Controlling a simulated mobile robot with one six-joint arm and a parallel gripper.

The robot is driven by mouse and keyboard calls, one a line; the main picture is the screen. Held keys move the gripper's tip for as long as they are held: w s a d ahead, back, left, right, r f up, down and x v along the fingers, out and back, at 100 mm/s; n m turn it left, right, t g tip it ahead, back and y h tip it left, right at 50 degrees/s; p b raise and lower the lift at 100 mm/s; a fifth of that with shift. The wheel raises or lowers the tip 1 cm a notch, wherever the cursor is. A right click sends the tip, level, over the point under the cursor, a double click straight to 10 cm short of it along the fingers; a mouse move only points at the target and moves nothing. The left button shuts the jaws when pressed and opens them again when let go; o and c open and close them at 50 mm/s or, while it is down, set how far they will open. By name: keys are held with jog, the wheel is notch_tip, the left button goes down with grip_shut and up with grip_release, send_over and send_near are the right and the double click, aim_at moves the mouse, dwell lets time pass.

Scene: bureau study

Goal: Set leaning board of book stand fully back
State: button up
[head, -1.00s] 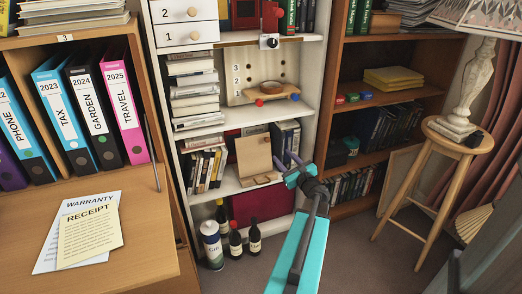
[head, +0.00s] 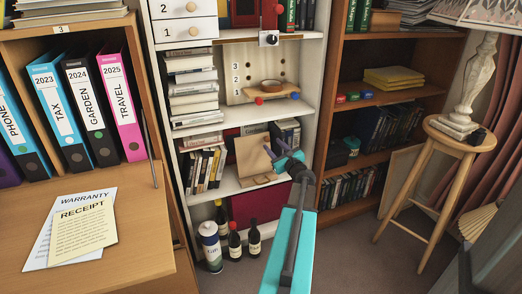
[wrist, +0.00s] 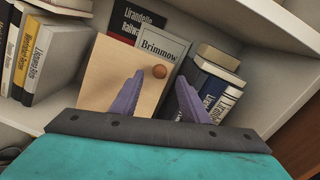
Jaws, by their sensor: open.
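The book stand's leaning board (head: 251,159) is a plain light-wood panel on a lower shelf of the white bookcase, tilted back. My gripper (head: 269,149) is at the board's right side in the head view. I cannot tell whether a finger touches the board or knob. The lower part of the stand is hidden by my gripper in the wrist view.
Books stand left (wrist: 50,55) and right (wrist: 208,85) of the board, and a grey "Brimmow" book (wrist: 160,48) is behind it. The shelf above bears a pegboard (head: 236,88).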

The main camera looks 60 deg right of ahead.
aim_at(268, 140)
jog(key=shift+x, duration=2.35)
jog(key=shift+a, duration=0.1)
grip_shut()
